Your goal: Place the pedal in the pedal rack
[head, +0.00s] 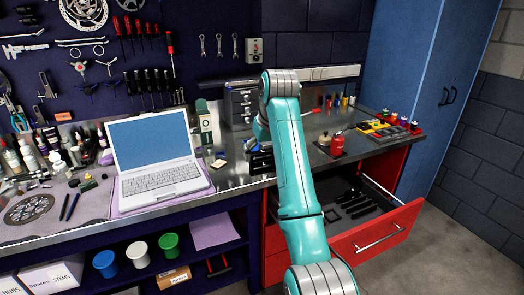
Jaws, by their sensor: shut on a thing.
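My gripper (260,158) is low over the bench top, left of my teal arm. It is small and dark here and partly hidden by the arm. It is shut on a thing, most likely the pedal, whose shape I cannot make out. I cannot pick out the pedal rack for certain. The open red drawer (378,240) below the bench, right of my arm, holds several black parts (350,200) on a dark lining.
A laptop (155,160) stands on the left of the bench (232,178). A grey drawer cabinet (241,106) is behind my gripper. The open drawer juts forward.

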